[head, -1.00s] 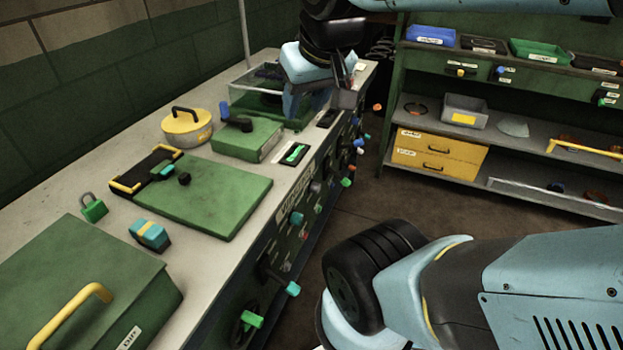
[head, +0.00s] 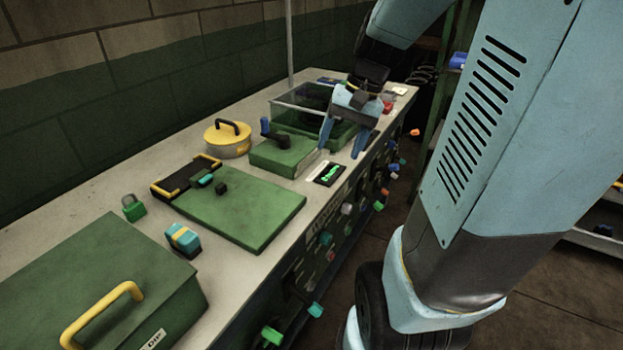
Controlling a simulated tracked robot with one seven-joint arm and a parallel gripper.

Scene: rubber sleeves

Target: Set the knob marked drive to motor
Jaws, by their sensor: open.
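My gripper (head: 341,145) is at the front edge of the bench top, in front of the clear-walled box. Its two light-blue fingers point down and stand apart, with nothing visible between them. The front panel (head: 322,238) of the bench carries several knobs, among them a pale one (head: 346,208), a red one (head: 331,255), a teal one (head: 315,310) and a green one (head: 271,335). Markings on the panel are too small to read, so I cannot tell which knob is marked drive. My gripper is apart from these nearer knobs; part of the panel's far end is hard to make out.
On the bench stand a green box with a yellow handle (head: 105,270), a flat green board (head: 240,208), a yellow lidded pot (head: 227,142), a green block with a lever (head: 285,155) and a clear-walled box (head: 300,100). Floor (head: 375,265) shows right of the bench.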

